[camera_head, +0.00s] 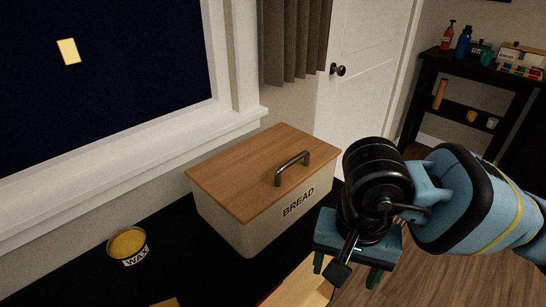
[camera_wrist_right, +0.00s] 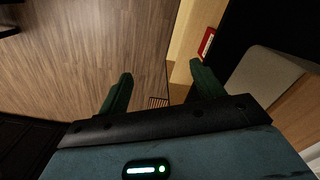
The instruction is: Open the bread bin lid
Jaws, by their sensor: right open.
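The bread bin (camera_head: 229,225) is cream-coloured with BREAD on its front and stands on the dark counter below the window. Its wooden lid (camera_head: 232,170) lies flat and closed on top. The lid's dark metal bar handle (camera_head: 293,168) stands near the front edge. My right gripper (camera_head: 346,272) is open and empty, pointing down in front and to the right of the bin, apart from the handle. In the right wrist view, its two green fingers (camera_wrist_right: 162,88) are spread, with the bin's cream side (camera_wrist_right: 262,82) off to the right. My left gripper is not in view.
A wax tin (camera_head: 128,243) sits on the counter left of the bin. A light wooden drawer or box (camera_head: 305,284) juts out below the counter front. A white door (camera_head: 365,75) and a dark shelf (camera_head: 432,72) with several items stand behind.

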